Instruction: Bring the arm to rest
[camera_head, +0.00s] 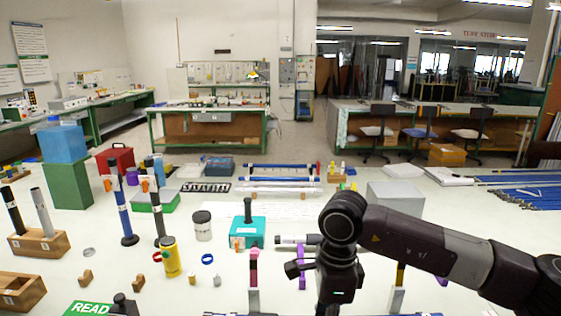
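My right arm (420,240) comes in from the right and bends down at a dark wrist joint. Its gripper (336,298) points down at the bottom middle; its fingertips are not clearly visible, so I cannot tell whether it is open or shut. My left gripper is not in view. A black rod (12,210) and a grey rod (42,211) stand in a wooden block (40,243) at the left. A grey and black rod (296,239) lies on the table just behind my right wrist.
A teal box (247,233), a yellow cylinder (171,258) and a white jar with a dark lid (202,225) stand left of my arm. Upright pieces (254,270) flank the gripper. A grey box (394,198) stands behind the arm.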

